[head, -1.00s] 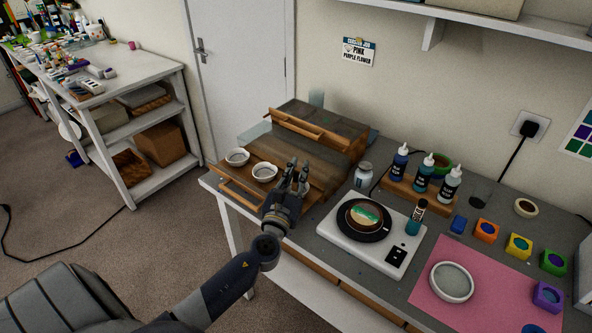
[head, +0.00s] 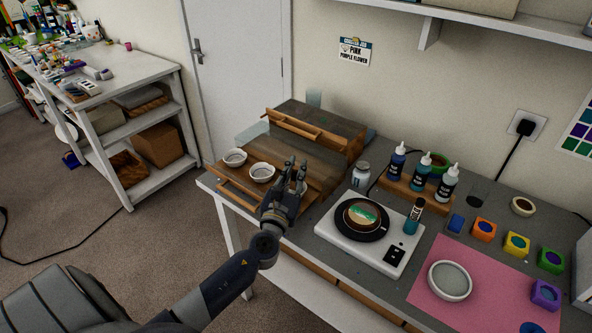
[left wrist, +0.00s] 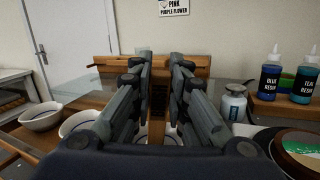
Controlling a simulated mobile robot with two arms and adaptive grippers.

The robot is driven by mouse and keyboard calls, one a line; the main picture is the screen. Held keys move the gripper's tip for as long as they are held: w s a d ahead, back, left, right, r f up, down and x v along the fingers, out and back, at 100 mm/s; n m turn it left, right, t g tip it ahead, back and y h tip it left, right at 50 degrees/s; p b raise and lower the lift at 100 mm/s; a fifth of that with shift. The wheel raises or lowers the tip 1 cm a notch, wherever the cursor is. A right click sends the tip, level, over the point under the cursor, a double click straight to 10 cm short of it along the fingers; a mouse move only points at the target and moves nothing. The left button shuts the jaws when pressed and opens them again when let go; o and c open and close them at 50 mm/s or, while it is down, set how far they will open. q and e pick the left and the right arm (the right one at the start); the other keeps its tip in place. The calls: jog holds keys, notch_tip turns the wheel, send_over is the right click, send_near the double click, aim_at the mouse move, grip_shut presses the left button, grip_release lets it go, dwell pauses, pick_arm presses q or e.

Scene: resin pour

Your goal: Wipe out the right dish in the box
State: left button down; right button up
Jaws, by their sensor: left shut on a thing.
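The wooden box (head: 226,187) stands open at the left end of the grey table. Two white dishes, a left one (head: 235,156) and a middle one (head: 262,172), sit in it; both also show in the left wrist view. White curved parts of what looks like the right dish (left wrist: 173,137) show between and below my fingers; my gripper hides the rest. My left gripper (head: 296,168) is over the right part of the box, shut on a narrow brownish thing (left wrist: 159,103) that I cannot identify. I cannot tell if it touches the dish. My right gripper is not in view.
A small jar (head: 361,174) and a white scale (head: 335,228) carrying a round mould stand right of the box. Resin bottles (head: 421,172) stand in a wooden rack behind. A pink mat (head: 428,283) with a white bowl (head: 449,279) lies at the right.

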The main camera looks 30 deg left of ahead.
pick_arm(q)
notch_tip(320, 180, up, 7)
jog(key=p, duration=0.6)
jog(key=shift+p, duration=0.4)
